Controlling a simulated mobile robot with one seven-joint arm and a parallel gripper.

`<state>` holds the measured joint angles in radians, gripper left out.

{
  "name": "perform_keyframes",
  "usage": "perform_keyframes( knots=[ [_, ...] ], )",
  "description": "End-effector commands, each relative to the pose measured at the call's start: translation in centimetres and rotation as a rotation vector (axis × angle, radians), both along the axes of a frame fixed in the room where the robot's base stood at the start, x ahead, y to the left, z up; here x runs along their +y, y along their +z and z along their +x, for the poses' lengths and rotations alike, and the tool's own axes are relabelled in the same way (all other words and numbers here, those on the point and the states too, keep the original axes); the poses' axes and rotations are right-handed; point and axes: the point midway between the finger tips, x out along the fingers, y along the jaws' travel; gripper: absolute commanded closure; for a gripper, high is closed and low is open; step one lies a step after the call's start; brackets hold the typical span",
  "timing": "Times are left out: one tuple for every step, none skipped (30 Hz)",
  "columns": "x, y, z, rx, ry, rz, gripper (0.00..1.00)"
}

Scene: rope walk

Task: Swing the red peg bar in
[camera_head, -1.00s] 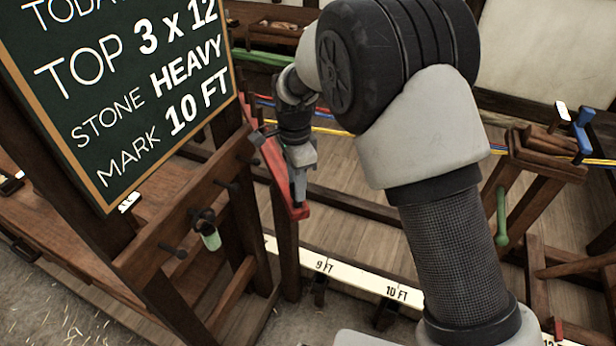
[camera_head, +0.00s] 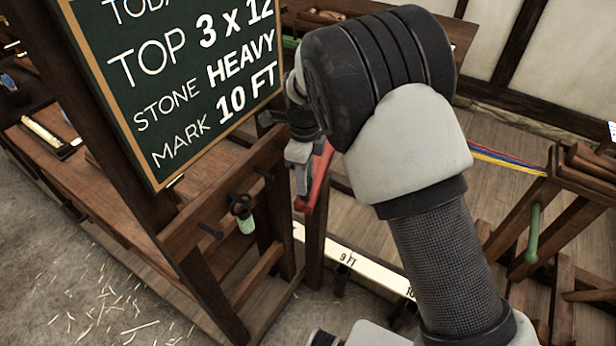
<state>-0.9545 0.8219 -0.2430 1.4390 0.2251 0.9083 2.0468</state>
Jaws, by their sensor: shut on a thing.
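The red peg bar (camera_head: 319,178) is at the middle of the view, on top of a dark wooden post to the right of the chalkboard. It points away from me, and its near end shows just below my gripper. My gripper (camera_head: 303,188) points down at the bar's near end, shut on the bar. The fingertips are small in the picture, and the exact spot of the grip is hard to see. My arm hides the far side of the bar's surroundings.
The chalkboard (camera_head: 185,75) stands close on the left, above a dark rail with pegs and a small green-labelled bottle (camera_head: 244,221). A white foot-marked scale (camera_head: 370,270) runs low behind my arm. A wooden trestle (camera_head: 545,215) with a green handle stands right. Straw-littered floor lies open at lower left.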

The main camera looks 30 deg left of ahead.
Motion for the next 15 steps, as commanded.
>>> perform_keyframes(
  knots=[
    [0.07, 0.06, 0.00, 0.000, -0.002, 0.001, 1.00],
    [0.07, 0.05, 0.00, 0.000, -0.002, 0.001, 1.00],
    [0.08, 0.05, 0.00, 0.000, -0.002, 0.001, 1.00],
    [0.08, 0.05, 0.00, 0.000, -0.002, 0.001, 1.00],
    [0.08, 0.05, 0.00, 0.000, -0.002, 0.001, 1.00],
    [0.07, 0.05, 0.00, 0.000, -0.002, 0.001, 1.00],
    [0.07, 0.05, 0.00, 0.000, -0.002, 0.001, 1.00],
    [0.07, 0.05, 0.00, 0.000, -0.002, 0.001, 1.00],
    [0.07, 0.05, 0.00, 0.000, -0.002, 0.001, 1.00],
    [0.07, 0.05, 0.01, 0.000, -0.001, 0.001, 1.00],
    [0.07, 0.05, 0.01, 0.000, -0.001, 0.001, 0.71],
    [0.07, 0.05, 0.01, 0.000, -0.001, 0.001, 0.64],
    [0.07, 0.05, 0.00, 0.000, -0.001, 0.001, 0.59],
    [0.07, 0.04, 0.01, 0.000, -0.001, 0.001, 0.54],
    [0.06, 0.04, 0.01, 0.000, -0.001, 0.001, 0.54]
  ],
)
